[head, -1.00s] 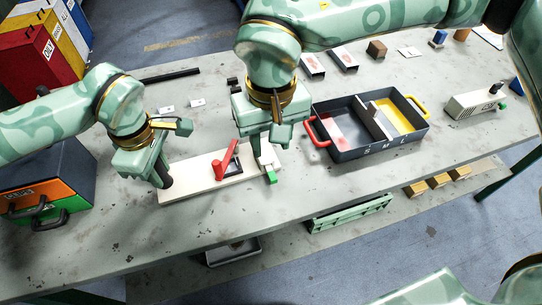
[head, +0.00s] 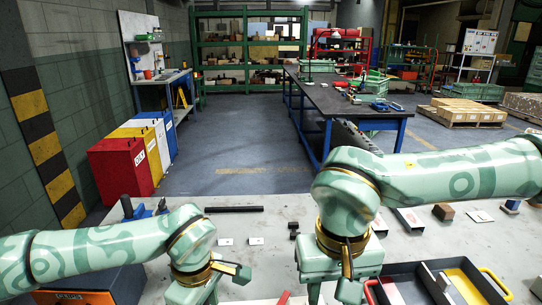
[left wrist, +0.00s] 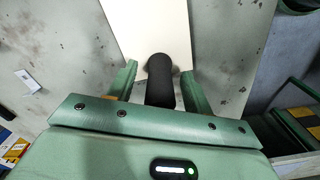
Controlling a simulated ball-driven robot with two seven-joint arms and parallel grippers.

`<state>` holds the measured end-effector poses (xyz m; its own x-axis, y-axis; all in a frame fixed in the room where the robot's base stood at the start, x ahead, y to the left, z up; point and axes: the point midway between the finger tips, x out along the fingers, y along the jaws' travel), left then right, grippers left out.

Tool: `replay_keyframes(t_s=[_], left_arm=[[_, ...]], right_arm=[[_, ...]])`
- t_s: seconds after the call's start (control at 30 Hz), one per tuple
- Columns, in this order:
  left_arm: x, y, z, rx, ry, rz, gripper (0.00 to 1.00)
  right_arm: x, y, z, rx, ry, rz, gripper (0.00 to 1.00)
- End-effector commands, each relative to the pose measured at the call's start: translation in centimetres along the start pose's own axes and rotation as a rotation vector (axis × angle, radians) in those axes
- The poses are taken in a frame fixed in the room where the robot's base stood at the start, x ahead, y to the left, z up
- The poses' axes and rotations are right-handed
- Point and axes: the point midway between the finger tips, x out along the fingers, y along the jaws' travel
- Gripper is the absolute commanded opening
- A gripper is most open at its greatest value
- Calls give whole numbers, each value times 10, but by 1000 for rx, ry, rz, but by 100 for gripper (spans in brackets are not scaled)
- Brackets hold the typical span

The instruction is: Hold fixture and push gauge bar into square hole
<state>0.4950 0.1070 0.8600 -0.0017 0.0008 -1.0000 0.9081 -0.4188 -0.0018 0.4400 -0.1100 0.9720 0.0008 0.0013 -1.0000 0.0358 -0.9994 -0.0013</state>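The white fixture board (left wrist: 152,22) lies below my left gripper in the left wrist view. A black round handle (left wrist: 160,82) stands up from it between the two fingers of my left gripper (left wrist: 160,70), with a narrow gap seeming to show on each side. In the head view the left gripper (head: 195,292) is cut off at the bottom edge. A red lever tip (head: 283,298) on the fixture just shows there. My right gripper (head: 332,295) points down beside it, its fingertips out of frame. The gauge bar and square hole are out of view.
A black rod (head: 234,209), two white cards and a brown block (head: 443,211) lie on the grey table (head: 300,212). Red, yellow and blue cabinets stand beyond the table.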

Motion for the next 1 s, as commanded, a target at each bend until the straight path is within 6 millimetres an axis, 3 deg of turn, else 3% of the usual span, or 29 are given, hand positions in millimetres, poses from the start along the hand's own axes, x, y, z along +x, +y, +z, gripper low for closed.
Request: replay_keyframes(t_s=[0.17, 0.5, 0.63, 0.8, 1.0], left_arm=[[-11, 1, 0, 0, 0, 3, 50], [-86, 1, -1, 0, 1, 4, 50], [-107, 1, -1, 0, 1, 2, 50], [-119, 1, 0, 0, 0, 0, 50], [-120, 0, 0, 0, -1, -1, 50]], right_arm=[[0, 0, 0, 0, 0, 0, 38], [0, 0, 0, 0, 0, 0, 38], [0, 0, 0, 0, 0, 0, 38], [0, 0, 0, 0, 0, 0, 38], [0, 0, 0, 0, 0, 0, 38]])
